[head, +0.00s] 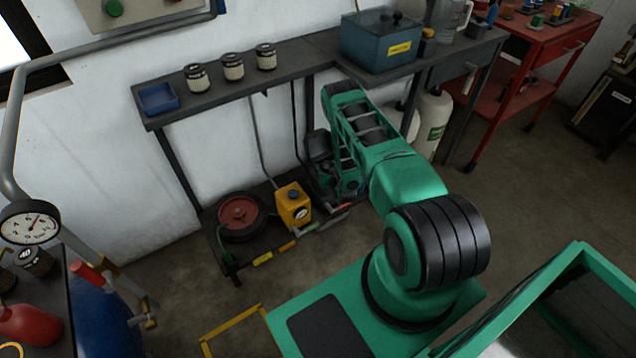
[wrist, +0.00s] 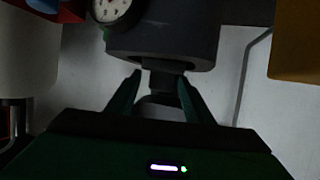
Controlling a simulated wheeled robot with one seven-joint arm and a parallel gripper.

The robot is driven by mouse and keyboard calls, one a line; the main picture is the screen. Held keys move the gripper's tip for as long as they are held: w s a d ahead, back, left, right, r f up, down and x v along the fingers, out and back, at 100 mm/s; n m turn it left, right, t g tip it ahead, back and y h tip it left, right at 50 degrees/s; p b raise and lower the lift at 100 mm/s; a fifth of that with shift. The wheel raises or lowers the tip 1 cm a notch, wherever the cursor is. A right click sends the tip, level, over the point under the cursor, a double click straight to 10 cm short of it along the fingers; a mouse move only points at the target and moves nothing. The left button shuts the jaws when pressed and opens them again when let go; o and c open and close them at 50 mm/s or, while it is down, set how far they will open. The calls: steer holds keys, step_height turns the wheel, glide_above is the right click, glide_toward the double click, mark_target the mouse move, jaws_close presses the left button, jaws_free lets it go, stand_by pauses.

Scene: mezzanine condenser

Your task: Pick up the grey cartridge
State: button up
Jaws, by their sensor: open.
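In the wrist view a dark grey cylinder, which looks like the grey cartridge (wrist: 162,42), fills the top middle. A narrower dark neck (wrist: 164,80) sticks out of it towards me. My gripper (wrist: 160,75) is open, with one green finger on each side of this neck and small gaps showing between. My gripper is hard to make out there among dark parts, and I cannot pick out the cartridge.
A yellow box (head: 293,205) and a red-hubbed wheel (head: 240,214) sit on the low shelf. The narrow upper bench (head: 222,92) above holds a blue tray (head: 159,98) and several canisters. A round gauge (wrist: 112,8) is close at upper left in the wrist view.

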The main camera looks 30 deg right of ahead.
jaws_close()
stand_by(0.3)
